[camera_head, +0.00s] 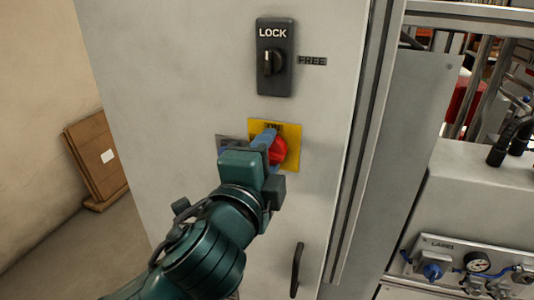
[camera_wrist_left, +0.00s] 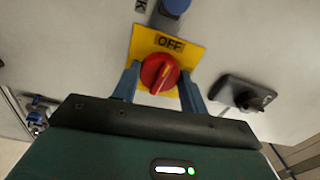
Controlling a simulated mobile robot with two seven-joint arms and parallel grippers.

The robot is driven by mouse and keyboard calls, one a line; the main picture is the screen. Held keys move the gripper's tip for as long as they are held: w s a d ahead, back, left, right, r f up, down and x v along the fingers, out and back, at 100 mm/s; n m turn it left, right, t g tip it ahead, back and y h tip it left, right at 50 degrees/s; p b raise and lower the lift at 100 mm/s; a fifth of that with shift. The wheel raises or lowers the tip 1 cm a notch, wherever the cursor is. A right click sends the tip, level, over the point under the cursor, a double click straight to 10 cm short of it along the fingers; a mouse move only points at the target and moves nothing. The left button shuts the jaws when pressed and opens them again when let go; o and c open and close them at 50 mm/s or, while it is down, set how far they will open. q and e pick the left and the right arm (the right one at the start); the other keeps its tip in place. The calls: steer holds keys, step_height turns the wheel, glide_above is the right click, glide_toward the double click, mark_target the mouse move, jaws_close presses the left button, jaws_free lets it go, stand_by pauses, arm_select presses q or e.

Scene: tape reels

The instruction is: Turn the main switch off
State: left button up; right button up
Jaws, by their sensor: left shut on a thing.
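The main switch is a red rotary knob (camera_head: 278,151) on a yellow plate (camera_head: 291,131) on the grey cabinet door. In the left wrist view the knob (camera_wrist_left: 158,74) has a pale stripe that slants a little from the line up to the OFF label (camera_wrist_left: 169,43). My left gripper (camera_head: 270,142) is shut on the knob, with one blue finger on each side of it (camera_wrist_left: 160,86). In the head view the gripper hides the left part of the plate and most of its lettering. My right gripper is not in view.
A dark LOCK switch (camera_head: 275,80) sits above the yellow plate, with a FREE label (camera_head: 312,61) beside it. A black door handle (camera_head: 297,270) is below. A blue round part (camera_wrist_left: 176,5) shows near the plate. Machinery with a gauge (camera_head: 477,262) stands at right.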

arm_select(q)
steer(key=shift+n, duration=0.6)
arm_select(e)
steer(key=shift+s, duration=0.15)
arm_select(q)
steer(key=o, duration=1)
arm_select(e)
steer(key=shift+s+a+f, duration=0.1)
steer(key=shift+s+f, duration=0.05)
